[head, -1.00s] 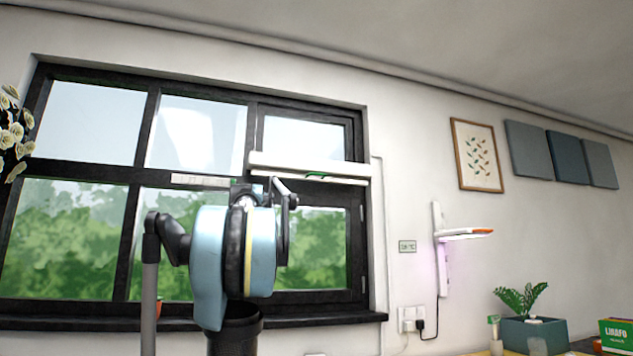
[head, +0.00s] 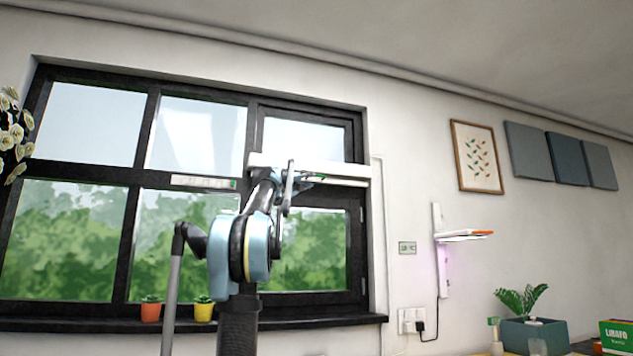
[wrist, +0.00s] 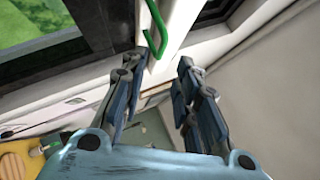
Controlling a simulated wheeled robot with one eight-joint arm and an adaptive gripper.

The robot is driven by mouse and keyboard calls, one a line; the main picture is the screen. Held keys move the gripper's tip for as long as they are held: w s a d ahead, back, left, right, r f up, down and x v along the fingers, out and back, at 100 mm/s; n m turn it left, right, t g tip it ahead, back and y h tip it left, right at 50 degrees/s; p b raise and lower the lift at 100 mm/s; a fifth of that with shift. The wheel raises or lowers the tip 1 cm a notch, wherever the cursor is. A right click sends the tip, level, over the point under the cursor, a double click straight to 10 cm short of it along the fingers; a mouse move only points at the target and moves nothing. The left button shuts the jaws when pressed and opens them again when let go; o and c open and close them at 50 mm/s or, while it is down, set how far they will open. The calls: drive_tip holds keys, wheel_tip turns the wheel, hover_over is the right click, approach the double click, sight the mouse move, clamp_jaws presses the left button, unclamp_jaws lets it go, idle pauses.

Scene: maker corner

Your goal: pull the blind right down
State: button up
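The blind is rolled up in a white housing (head: 345,170) across the upper part of the right window section. A thin pale bottom bar (head: 345,182) shows just under it. A green handle (wrist: 158,28) shows at the top of the wrist view, ahead of my fingers and nearer the left one. In the head view my gripper (head: 302,181) is in front of the blind and hides the handle. In the wrist view my gripper (wrist: 160,85) is open, its two fingers apart with nothing held between them.
A dark-framed window (head: 140,190) surrounds the blind. An orange pot (head: 151,312) and a yellow pot (head: 203,312) stand on the sill (head: 320,321). A lit wall lamp (head: 463,236) and a framed picture (head: 477,157) are on the right wall.

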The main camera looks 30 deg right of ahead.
drive_tip(key=shift+x, duration=5.25)
